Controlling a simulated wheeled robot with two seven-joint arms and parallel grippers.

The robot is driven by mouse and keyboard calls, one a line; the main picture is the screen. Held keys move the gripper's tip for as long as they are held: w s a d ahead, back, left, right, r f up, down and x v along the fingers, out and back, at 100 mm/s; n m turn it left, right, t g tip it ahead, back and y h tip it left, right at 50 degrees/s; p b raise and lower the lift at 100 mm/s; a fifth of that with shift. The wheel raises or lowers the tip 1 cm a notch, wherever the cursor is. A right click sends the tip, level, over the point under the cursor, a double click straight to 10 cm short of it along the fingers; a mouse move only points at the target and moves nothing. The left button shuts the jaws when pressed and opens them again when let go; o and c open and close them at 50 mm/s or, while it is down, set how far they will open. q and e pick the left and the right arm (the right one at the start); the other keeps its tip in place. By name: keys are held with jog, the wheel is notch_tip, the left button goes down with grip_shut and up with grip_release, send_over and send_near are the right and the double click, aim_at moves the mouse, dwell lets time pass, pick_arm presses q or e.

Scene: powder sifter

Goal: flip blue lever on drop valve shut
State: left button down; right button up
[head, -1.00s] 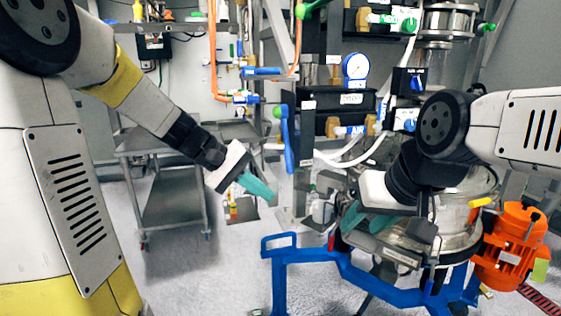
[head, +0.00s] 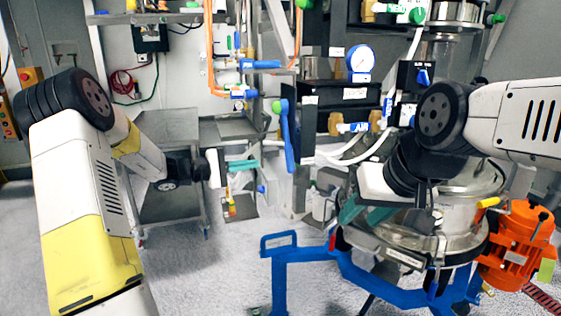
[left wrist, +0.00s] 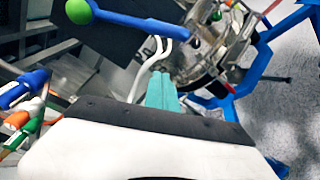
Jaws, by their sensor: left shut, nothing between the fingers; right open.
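A long blue lever (head: 287,135) with a green ball (head: 276,107) hangs roughly upright in the middle of the head view. It also crosses the top of the left wrist view (left wrist: 135,20). I cannot tell whether this is the drop valve's lever; other blue handles are in view. My left gripper (head: 258,163) is shut and empty. Its teal fingers point right, level, a little left of the lever's lower end and apparently apart from it. The shut fingers show in the left wrist view (left wrist: 162,80). My right gripper (head: 365,213) is open by the glass vessel (head: 437,225), partly hidden by its own wrist.
Blue handles sit on the pipes (head: 260,64) and on a lower brass valve (head: 352,127). A round gauge (head: 361,61) and a white hose (head: 372,147) are near. A blue frame (head: 350,272) surrounds the vessel, with an orange motor (head: 515,250) at right. A grey cart (head: 165,205) stands behind my left arm.

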aim_at(290, 151)
pick_arm(q)
jog(key=d+r, duration=0.1)
jog(key=d, duration=0.8)
jog(key=shift+w+d, duration=0.25)
jog(key=shift+s, duration=0.1)
dwell(0.3)
jog(key=s+d+r+n+g, duration=0.1)
jog(key=s+r+n, duration=0.4)
jog(key=r, duration=0.2)
jog(key=s+d+r+n+g, duration=0.1)
jog(key=s+d+r+n, duration=0.1)
jog(key=s+r+n, duration=0.3)
jog(key=shift+s+d+r, duration=0.3)
jog(key=shift+s+r, duration=0.05)
jog(key=shift+r, duration=1.3)
